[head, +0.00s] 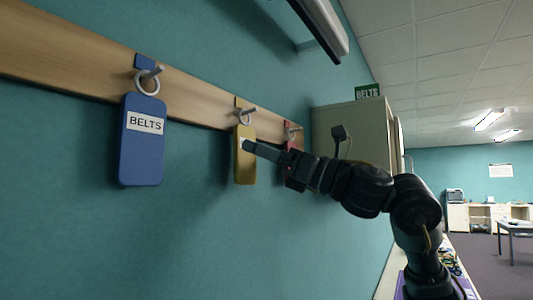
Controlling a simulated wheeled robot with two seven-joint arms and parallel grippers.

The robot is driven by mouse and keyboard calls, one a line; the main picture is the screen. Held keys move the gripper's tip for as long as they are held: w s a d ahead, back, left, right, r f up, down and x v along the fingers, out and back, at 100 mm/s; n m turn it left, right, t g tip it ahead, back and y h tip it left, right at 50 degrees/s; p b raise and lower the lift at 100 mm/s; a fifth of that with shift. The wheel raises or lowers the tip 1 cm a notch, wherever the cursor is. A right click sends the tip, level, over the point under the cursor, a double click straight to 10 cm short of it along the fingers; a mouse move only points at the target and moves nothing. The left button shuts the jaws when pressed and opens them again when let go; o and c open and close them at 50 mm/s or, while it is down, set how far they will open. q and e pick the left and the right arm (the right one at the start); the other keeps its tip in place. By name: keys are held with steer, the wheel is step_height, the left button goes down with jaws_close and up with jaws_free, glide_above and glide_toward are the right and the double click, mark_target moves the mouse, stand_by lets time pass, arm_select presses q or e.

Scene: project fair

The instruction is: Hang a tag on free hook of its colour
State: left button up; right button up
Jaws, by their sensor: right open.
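A wooden rail (60,55) on the teal wall carries hooks with coloured plates behind them. A blue tag (142,168) reading BELTS hangs by its ring on the hook with the blue plate (144,61). A yellow tag (245,172) hangs by its ring at the hook with the yellow plate (239,102). A red tag (292,177) hangs at the hook with the red plate, mostly hidden behind my arm. My right gripper (246,146) is open, its fingertip over the yellow tag's label; whether it touches is unclear. My left gripper is not in view.
A long counter (388,276) with small items runs below my right arm. A fixture (322,25) juts out above. Desks stand far right.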

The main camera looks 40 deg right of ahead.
steer(key=b+v, duration=0.5)
steer(key=v, duration=0.6)
steer(key=shift+w+a, duration=0.1)
